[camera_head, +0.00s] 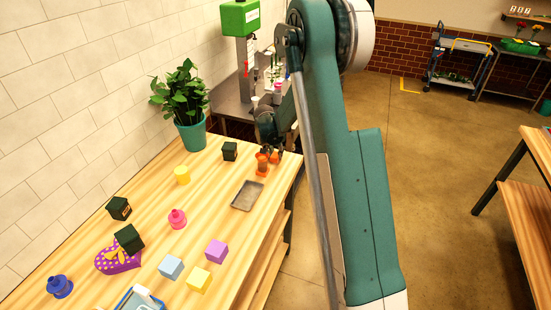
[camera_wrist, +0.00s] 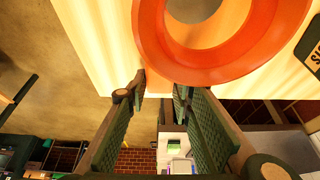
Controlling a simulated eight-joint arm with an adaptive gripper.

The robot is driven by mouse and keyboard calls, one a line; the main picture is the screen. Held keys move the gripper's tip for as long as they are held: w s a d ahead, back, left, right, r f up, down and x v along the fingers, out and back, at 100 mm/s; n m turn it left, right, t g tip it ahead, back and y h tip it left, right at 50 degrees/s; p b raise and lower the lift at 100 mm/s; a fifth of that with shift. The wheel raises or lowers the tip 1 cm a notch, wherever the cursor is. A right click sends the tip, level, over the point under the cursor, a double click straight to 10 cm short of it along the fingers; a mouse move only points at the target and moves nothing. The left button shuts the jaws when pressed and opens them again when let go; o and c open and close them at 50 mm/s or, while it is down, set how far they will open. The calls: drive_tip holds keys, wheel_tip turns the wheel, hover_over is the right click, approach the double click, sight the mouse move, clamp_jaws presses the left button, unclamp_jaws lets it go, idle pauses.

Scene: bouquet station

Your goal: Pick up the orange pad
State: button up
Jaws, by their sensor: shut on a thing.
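The orange pad (camera_head: 262,166) is a small, round, knobbed piece at the far right corner of the wooden table. In the wrist view it shows as a large orange ring (camera_wrist: 205,72) with a greyish centre, close to the camera. My gripper (camera_head: 269,153) is low over that corner, partly hidden by my arm. In the wrist view its two fingers (camera_wrist: 160,88) come together at the ring's edge, shut on the pad. The pad is at or just above the tabletop; I cannot tell if it touches.
A dark block (camera_head: 229,151), a grey tray (camera_head: 247,196) and a yellow cylinder (camera_head: 182,175) are nearby. A potted plant (camera_head: 188,100) stands by the wall. Pink (camera_head: 177,219) and blue (camera_head: 60,287) knobbed pieces and several cubes lie nearer. Open floor is right of the table.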

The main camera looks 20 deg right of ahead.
sight(275, 155)
wheel_tip(275, 155, up, 10)
idle(1.0)
